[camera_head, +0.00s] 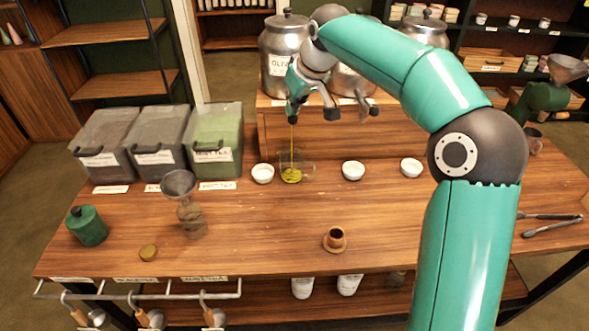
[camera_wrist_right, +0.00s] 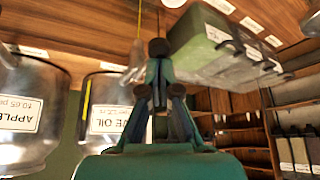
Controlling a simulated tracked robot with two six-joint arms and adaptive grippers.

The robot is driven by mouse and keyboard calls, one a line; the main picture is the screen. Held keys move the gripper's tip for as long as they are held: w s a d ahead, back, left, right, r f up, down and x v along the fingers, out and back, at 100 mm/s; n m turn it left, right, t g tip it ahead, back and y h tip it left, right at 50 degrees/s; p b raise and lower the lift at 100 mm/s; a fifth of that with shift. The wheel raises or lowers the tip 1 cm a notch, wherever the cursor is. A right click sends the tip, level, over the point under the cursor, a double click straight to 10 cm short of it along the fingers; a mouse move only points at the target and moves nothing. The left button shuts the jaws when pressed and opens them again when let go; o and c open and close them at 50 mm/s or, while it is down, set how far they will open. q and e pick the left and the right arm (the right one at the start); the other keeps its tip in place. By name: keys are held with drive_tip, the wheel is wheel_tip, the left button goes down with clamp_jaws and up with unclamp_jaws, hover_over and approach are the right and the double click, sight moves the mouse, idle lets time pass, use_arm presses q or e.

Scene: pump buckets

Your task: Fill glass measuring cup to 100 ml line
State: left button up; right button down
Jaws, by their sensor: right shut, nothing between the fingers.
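A clear glass measuring cup (camera_head: 309,171) stands on the wooden table below the olive oil canister (camera_head: 282,45). A thin yellow oil stream (camera_head: 292,137) falls into it, and yellow-green oil (camera_head: 291,176) covers its bottom. The level against the 100 ml line is too small to read. My right gripper (camera_head: 292,110) is at the tap, above the cup; its exact contact with the tap is unclear. In the right wrist view, the gripper (camera_wrist_right: 159,48) has its fingers together and empty. The oil stream (camera_wrist_right: 138,25) shows beside it. My left gripper is out of view.
White bowls (camera_head: 353,171) stand beside the cup. Lidded bins (camera_head: 216,140) are to the left. A funnel on a stand (camera_head: 180,185), a green canister (camera_head: 87,226) and a small brown pot (camera_head: 335,240) stand nearer the front. Tongs (camera_head: 552,221) lie at the right.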

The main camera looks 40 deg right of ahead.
drive_tip(key=shift+f, duration=0.45)
drive_tip(key=shift+f+b, duration=0.1)
drive_tip(key=shift+b, duration=0.2)
drive_tip(key=shift+f, duration=0.15)
idle(4.9)
wheel_tip(320, 180, up, 7)
drive_tip(key=p, duration=0.7)
drive_tip(key=shift+w+f, duration=0.1)
